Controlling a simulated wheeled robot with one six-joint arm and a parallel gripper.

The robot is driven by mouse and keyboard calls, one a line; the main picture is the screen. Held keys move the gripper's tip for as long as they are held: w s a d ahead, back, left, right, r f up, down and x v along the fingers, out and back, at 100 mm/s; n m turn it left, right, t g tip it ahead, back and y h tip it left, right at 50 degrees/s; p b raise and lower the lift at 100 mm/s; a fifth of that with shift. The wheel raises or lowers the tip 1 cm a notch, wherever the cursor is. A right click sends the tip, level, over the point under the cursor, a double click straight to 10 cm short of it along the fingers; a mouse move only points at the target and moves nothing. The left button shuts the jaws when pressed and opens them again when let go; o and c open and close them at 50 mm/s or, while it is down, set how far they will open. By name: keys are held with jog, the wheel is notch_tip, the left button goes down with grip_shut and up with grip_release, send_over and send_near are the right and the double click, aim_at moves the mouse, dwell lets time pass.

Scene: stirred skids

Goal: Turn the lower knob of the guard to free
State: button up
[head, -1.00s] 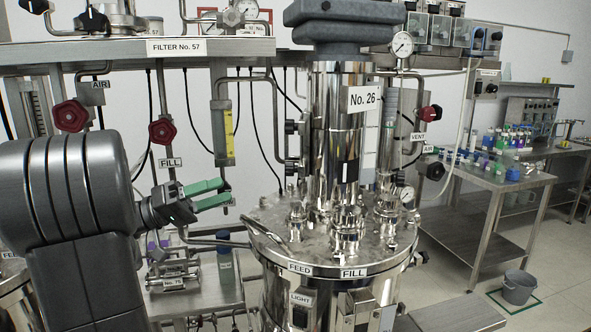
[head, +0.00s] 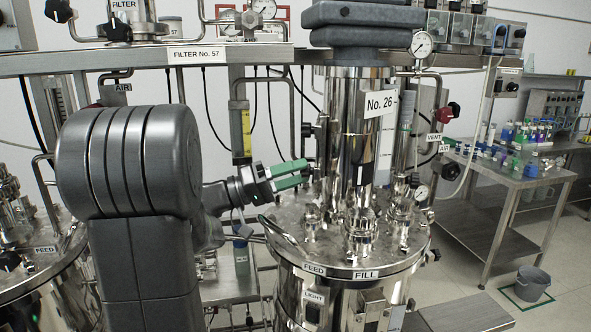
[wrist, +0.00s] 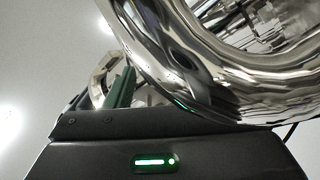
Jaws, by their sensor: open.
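A slim upright fitting left of the No. 26 steel column (head: 345,130) looks like the guard. Its dark upper knob (head: 307,130) shows in the head view. The lower knob is hidden or hard to make out behind my fingertips. My gripper (head: 303,174) is open and empty, with its green fingers pointing right at the fitting's lower end. I cannot tell whether they touch it. In the wrist view a green finger (wrist: 122,88) stands beside a large shiny curved steel surface (wrist: 205,70); no knob can be made out there.
The vessel lid (head: 345,262), with its FEED and FILL labels and several steel fittings, lies below and right of my gripper. A yellow-marked gauge (head: 241,130) hangs behind it. The pipe rack (head: 120,62) runs above. A bucket (head: 532,283) stands on the floor at right.

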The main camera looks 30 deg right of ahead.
jog(key=shift+d, duration=0.15)
jog(key=shift+c, duration=0.2)
jog(key=c, duration=0.9)
jog(key=shift+n, duration=0.3)
jog(key=shift+w+d+r+n+t+y+p, duration=0.15)
jog(key=shift+n+y+p, duration=1.3)
jog(key=shift+n, duration=1.7)
jog(key=shift+s+a+r+n+t+y+p, duration=0.1)
jog(key=shift+r+n+y+p, duration=0.15)
jog(key=shift+n+y+p, duration=2.05)
jog(key=shift+w+d+r+n+t+y+p, duration=0.15)
jog(key=shift+n+p, duration=0.95)
jog(key=shift+n, duration=2.85)
jog(key=shift+s+a, duration=0.1)
